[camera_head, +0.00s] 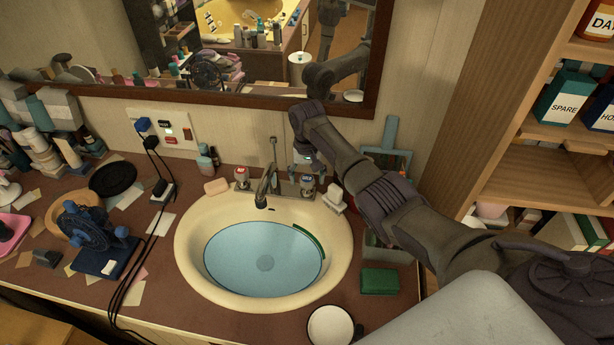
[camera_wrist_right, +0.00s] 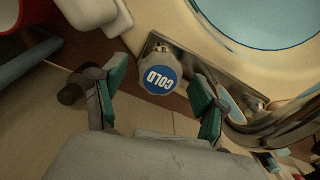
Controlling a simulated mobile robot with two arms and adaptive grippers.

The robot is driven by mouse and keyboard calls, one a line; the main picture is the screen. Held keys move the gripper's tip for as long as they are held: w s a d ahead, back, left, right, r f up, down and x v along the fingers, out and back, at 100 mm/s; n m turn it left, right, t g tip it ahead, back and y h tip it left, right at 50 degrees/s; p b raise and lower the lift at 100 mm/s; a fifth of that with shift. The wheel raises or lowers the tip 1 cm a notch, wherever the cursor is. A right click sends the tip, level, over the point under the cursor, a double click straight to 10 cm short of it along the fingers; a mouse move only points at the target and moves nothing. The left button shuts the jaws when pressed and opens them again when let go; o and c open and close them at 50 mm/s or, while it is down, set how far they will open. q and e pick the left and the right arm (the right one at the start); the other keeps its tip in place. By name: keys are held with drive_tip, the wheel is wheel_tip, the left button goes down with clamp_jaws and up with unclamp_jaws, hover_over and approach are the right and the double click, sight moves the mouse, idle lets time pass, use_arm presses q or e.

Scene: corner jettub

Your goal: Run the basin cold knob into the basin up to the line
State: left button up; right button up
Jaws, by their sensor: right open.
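The basin (camera_head: 190,237) is cream and oval, set in the brown counter, and holds light blue water (camera_head: 250,245). A dark green curved strip (camera_head: 309,239) lies along the water's back right edge. The cold knob (camera_head: 307,184) stands right of the faucet (camera_head: 264,184). In the right wrist view the cold knob (camera_wrist_right: 158,79) shows a blue "COLD" cap, upside down. My right gripper (camera_head: 306,164) is above and behind this knob. Its teal fingers are spread on either side of the knob, apparently without touching it. My left gripper is out of view.
A red-capped knob (camera_head: 241,175) and a soap bar (camera_head: 216,186) stand left of the faucet. A small fan (camera_head: 88,237) and black cords crowd the left counter. A green folded cloth (camera_head: 379,281) and a round white-topped cup (camera_head: 331,325) lie right of the basin.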

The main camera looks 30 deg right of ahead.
drive_tip(key=c, duration=1.2)
drive_tip(key=shift+o, duration=0.2)
drive_tip(key=shift+r, duration=0.1)
drive_tip(key=n+p, duration=0.1)
drive_tip(key=n, duration=0.1)
drive_tip(key=shift+n, duration=0.4)
drive_tip(key=shift+n+p, duration=0.7)
drive_tip(key=shift+n, duration=1.2)
drive_tip(key=shift+w, duration=0.1)
drive_tip(key=o, duration=1.2)
drive_tip(key=shift+c, duration=0.2)
